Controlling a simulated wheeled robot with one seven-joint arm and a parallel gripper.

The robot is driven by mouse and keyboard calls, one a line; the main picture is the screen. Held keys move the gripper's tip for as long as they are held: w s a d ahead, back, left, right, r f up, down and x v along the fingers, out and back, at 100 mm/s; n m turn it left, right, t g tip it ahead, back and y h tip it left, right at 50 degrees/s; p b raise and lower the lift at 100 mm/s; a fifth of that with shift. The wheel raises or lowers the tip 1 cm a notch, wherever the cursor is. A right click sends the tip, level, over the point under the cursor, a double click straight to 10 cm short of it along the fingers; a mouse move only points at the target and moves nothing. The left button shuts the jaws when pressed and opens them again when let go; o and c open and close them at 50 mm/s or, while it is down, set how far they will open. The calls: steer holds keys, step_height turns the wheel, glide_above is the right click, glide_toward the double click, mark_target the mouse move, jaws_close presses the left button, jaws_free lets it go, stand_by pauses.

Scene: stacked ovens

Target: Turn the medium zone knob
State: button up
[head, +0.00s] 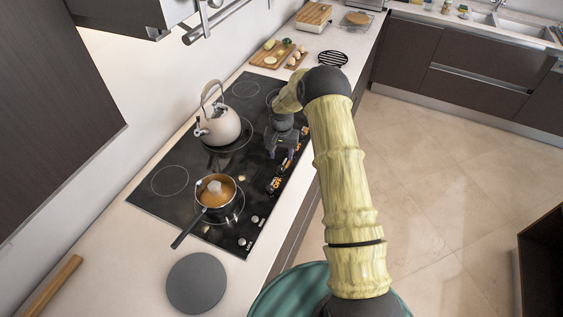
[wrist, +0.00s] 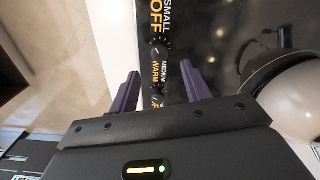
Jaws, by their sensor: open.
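The black cooktop (head: 190,158) has a row of knobs and printed labels along its right edge. In the wrist view, one dark knob (wrist: 157,51) sits between an orange "OFF" beside "SMALL" and an orange "WARM" beside "MEDIUM". Another dark knob (wrist: 157,100) lies just below the "MEDIUM" label (wrist: 162,73), between the fingers in the picture. Which knob that label belongs to is not certain. My gripper (wrist: 161,86) is open and empty, its purple fingers on either side of the label strip. In the head view my gripper (head: 280,153) is over the cooktop's right edge; contact cannot be told.
A kettle (head: 220,128) stands on the cooktop left of my gripper; its pale body also fills the wrist view's right side (wrist: 295,95). A saucepan (head: 217,193) of orange liquid sits nearer, its handle pointing lower left. A grey disc (head: 197,284) lies on the counter.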

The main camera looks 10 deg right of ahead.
mark_target(281, 167)
steer(key=shift+f+p, duration=1.1)
steer(key=shift+f, duration=2.15)
steer(key=c, duration=1)
